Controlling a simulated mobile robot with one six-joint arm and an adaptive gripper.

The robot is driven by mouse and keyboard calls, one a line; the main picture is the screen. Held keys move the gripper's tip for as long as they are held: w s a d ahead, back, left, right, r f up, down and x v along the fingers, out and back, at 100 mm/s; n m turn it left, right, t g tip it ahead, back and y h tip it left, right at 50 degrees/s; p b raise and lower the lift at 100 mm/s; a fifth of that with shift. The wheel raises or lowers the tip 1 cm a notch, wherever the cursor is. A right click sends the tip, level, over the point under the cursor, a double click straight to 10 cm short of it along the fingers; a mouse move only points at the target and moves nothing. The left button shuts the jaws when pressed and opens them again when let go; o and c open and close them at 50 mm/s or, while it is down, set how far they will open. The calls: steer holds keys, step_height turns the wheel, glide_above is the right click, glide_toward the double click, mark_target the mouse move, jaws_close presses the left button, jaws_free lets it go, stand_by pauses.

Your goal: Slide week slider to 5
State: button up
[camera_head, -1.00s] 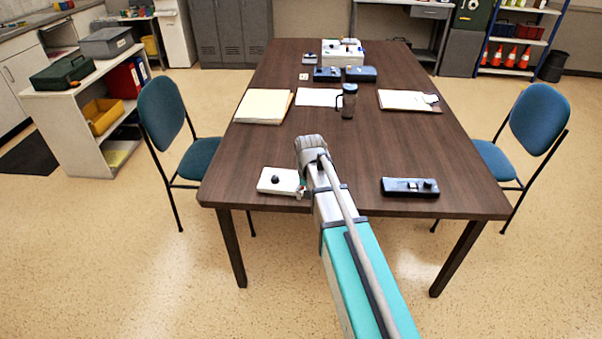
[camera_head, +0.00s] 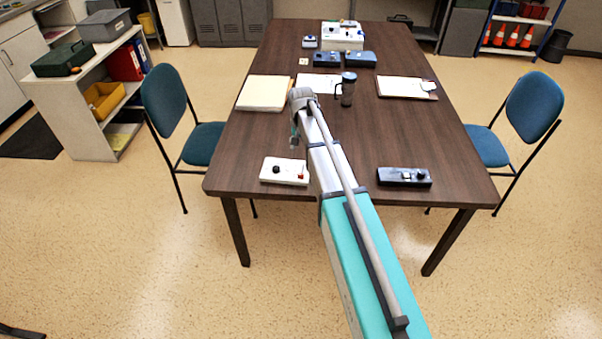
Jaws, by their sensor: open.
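My gripper (camera_head: 294,141) hangs at the far end of my arm, above the table's left half and beyond the white control box. It is small and partly hidden by my wrist, with nothing visible in it. The white control box (camera_head: 284,179) lies at the table's near left edge, with a black knob and a small red part on top. A black control box (camera_head: 404,177) lies at the near right, with a light part and a dark knob. No slider marked as the week slider can be read at this size.
On the brown table (camera_head: 420,135) are papers (camera_head: 264,93), a clipboard (camera_head: 405,88), a dark mug (camera_head: 348,90), blue boxes (camera_head: 327,60) and a white box (camera_head: 342,37). Blue chairs stand left (camera_head: 166,100) and right (camera_head: 533,105). The table's right middle is clear.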

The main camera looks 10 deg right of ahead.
mark_target(301, 174)
steer(key=shift+f, duration=0.2)
step_height(301, 174, down, 13)
steer(key=b, duration=1.3)
steer(key=shift+f+b, duration=0.2)
steer(key=shift+b, duration=0.2)
jaws_close()
stand_by(0.4)
